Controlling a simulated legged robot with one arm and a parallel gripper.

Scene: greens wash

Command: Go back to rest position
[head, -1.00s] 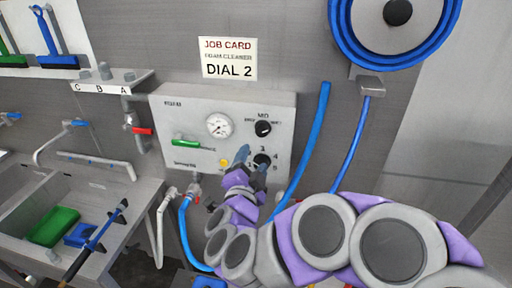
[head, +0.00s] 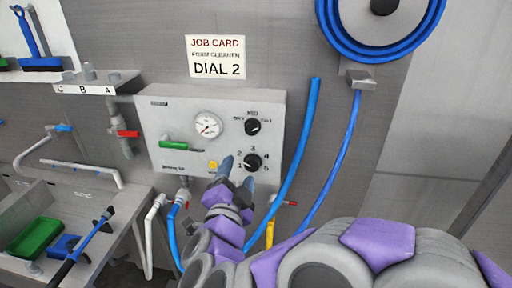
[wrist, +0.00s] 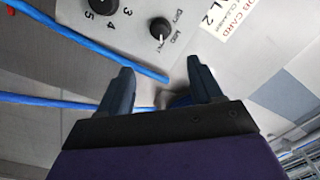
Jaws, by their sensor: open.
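My gripper (head: 236,172) is open and empty in front of the lower right part of the grey control panel (head: 220,104). Its two dark blue fingers stand apart in the wrist view (wrist: 160,85), with nothing between them. The numbered dial (head: 252,162) is just above the fingertips in the head view, and it also shows in the wrist view (wrist: 97,10). The gripper looks apart from the dial. My purple and grey arm fills the lower right of the head view.
The job card (head: 217,57) reading DIAL 2 hangs above the panel. A pressure gauge (head: 208,125), green lever (head: 174,144) and mode knob (head: 252,127) are on the panel. A blue hose (head: 302,140) hangs at right below the reel (head: 382,30).

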